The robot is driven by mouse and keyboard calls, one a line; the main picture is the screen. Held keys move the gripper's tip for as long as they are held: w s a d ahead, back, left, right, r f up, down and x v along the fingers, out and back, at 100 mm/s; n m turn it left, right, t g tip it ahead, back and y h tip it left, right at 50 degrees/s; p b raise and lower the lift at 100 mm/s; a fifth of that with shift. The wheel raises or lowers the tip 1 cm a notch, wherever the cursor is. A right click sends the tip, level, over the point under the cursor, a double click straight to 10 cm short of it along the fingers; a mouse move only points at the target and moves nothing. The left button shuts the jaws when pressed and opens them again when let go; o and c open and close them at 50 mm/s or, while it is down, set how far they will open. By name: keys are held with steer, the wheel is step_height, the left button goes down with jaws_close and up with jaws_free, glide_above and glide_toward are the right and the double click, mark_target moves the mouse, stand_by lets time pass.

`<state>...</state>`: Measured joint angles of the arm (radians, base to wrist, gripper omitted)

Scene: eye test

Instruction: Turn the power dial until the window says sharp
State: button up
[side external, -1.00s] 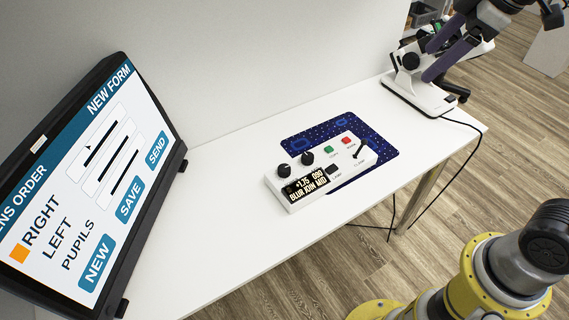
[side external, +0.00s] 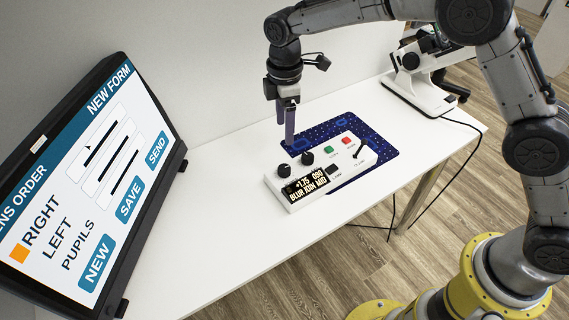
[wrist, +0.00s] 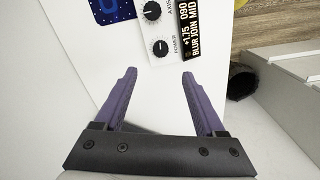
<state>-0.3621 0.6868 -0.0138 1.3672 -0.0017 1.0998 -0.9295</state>
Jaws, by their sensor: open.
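The power dial (side external: 284,170) is a black knob at the left end of a white control box (side external: 357,166). It also shows in the wrist view (wrist: 160,47), beside its label POWER. The window (side external: 308,186) reads "+1.75 090" and "BLUR JOIN MID"; it also shows in the wrist view (wrist: 190,30). My gripper (side external: 288,141) is open and empty, pointing down just behind the dials in the side view. In the wrist view its purple fingers (wrist: 158,74) are spread, with the power dial ahead of the gap between them and apart from both.
The axis dial (side external: 307,158) is close beside the power dial. The box also has a green button (side external: 328,149), a red button (side external: 347,140) and a black lever (side external: 361,149). A blue mat (side external: 382,152) lies under it. A monitor (side external: 150,110) stands left; a microscope-like instrument (side external: 420,95) stands right.

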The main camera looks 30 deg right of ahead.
mark_target(284, 168)
step_height(284, 168, down, 14)
steer(key=shift+a+r, duration=0.1)
steer(key=shift+r, duration=0.05)
stand_by(0.4)
jaws_close()
